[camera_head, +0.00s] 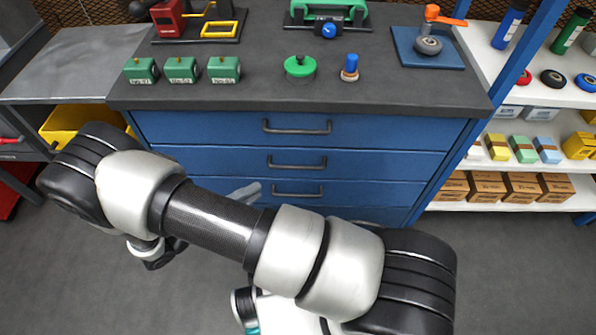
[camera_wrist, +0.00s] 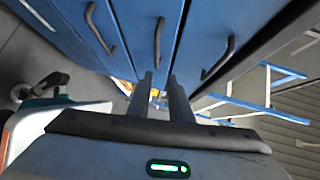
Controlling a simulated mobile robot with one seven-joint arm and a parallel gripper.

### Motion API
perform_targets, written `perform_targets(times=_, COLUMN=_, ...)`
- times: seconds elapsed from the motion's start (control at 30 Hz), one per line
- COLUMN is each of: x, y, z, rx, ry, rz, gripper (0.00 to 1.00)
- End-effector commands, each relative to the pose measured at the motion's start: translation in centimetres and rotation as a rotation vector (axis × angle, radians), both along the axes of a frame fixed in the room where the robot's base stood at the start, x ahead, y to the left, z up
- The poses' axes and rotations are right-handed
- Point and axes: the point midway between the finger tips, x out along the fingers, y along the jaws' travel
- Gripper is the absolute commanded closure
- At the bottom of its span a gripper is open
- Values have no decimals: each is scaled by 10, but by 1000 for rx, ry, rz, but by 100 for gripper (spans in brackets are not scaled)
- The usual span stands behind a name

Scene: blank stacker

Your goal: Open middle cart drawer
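The blue cart (camera_head: 400,133) stands ahead with its drawers flush. In the head view I see a top handle (camera_head: 297,127), a middle handle (camera_head: 297,162) and a lower handle (camera_head: 298,190), all dark bars. My gripper is mostly hidden behind my arm in the head view. In the wrist view, my gripper (camera_wrist: 163,82) has two dark fingers with a gap between them and nothing visible in it. Three handles show beyond it: left (camera_wrist: 100,28), middle (camera_wrist: 158,42) and right (camera_wrist: 218,58). The middle handle lines up with the gap; I cannot tell how far off it is.
Green blocks (camera_head: 181,70), a green knob (camera_head: 299,67) and a blue knob (camera_head: 349,67) stand on the cart top. White shelves (camera_head: 507,135) with boxes are at the right. A yellow bin (camera_head: 75,120) is at the left. The floor (camera_head: 500,270) at lower right is clear.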

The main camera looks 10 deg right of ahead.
Motion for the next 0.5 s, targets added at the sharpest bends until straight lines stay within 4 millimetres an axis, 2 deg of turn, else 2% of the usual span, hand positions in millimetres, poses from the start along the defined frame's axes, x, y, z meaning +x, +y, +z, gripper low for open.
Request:
perform_targets(times=0.07, x=-2, y=2, z=-13, rx=-41, ry=28, rz=35, gripper=82)
perform_targets(times=0.23, x=3, y=-6, z=-16, rx=-60, ry=42, rz=49, gripper=82)
perform_targets(times=0.5, x=28, y=-53, z=-24, rx=-59, ry=42, rz=44, gripper=82)
